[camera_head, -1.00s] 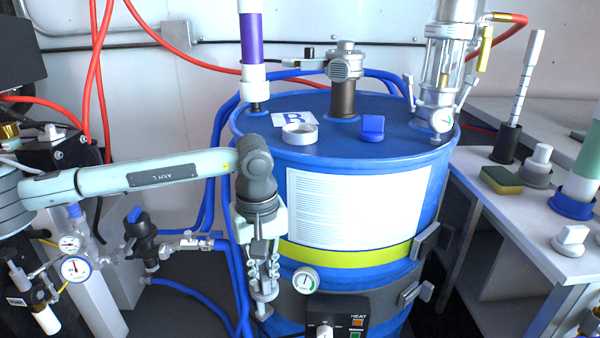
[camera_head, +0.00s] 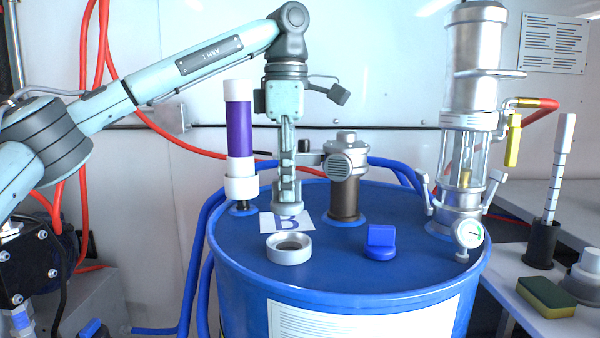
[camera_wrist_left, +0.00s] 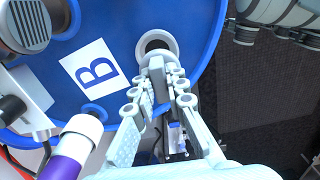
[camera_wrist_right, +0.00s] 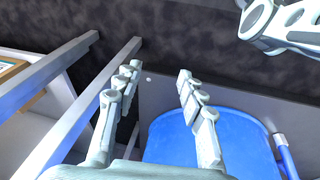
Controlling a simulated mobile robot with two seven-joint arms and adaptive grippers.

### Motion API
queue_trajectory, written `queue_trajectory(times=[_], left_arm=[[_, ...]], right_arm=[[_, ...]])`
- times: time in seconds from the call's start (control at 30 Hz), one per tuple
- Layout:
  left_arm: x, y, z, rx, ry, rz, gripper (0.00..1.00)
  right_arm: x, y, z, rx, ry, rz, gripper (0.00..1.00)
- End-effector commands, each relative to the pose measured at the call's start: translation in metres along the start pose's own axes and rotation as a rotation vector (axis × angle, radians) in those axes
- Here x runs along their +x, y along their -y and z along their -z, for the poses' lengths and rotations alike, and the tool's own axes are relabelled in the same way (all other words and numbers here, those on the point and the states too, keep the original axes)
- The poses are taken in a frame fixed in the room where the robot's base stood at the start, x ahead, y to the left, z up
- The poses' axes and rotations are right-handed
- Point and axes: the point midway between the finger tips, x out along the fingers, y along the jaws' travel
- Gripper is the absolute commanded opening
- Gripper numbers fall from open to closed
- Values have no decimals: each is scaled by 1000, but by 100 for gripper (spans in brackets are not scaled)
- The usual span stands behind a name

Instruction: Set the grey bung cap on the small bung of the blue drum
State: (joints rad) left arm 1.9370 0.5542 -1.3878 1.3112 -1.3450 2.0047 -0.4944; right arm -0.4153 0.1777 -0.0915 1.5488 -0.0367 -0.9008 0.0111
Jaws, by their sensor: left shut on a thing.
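The blue drum (camera_head: 330,270) stands upright in the middle of the head view. An open grey ring-shaped bung (camera_head: 289,247) with a dark hole is on its lid, near the front. My left gripper (camera_head: 287,185) points down over the lid and is shut on the grey bung cap (camera_head: 287,198), a small round piece under the fingertips. In the head view the cap appears behind the ring, beside the B label. In the left wrist view the cap (camera_wrist_left: 158,72) partly overlaps the ring (camera_wrist_left: 157,44); its exact height is unclear. My right gripper (camera_wrist_right: 157,80) is open and empty.
A purple-and-white tube (camera_head: 240,140), a pump fitting (camera_head: 346,185), a blue plug (camera_head: 380,243) and a tall clear-walled cylinder (camera_head: 470,140) crowd the lid. A white label marked B (camera_head: 270,226) lies flat. A sponge (camera_head: 546,297) is on the right bench.

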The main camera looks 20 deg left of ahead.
Motion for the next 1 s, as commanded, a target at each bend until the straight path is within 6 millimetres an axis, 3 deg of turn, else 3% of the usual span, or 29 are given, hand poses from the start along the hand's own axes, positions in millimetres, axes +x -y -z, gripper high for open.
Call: queue_trajectory(times=[0.13, 0.47, 0.6, 1.0], left_arm=[[2, 0, 0, 1, 0, 0, 0], [33, 0, 0, 3, 0, 0, 0], [40, 0, 0, 2, 1, -1, 0], [56, 0, 1, 1, 0, -1, 0]], right_arm=[[0, 0, -2, 0, 3, 1, 40], [7, 6, -37, -5, 61, 7, 40], [-10, 2, -4, 13, 15, 6, 40], [-40, -1, 22, 44, -13, 12, 40]])
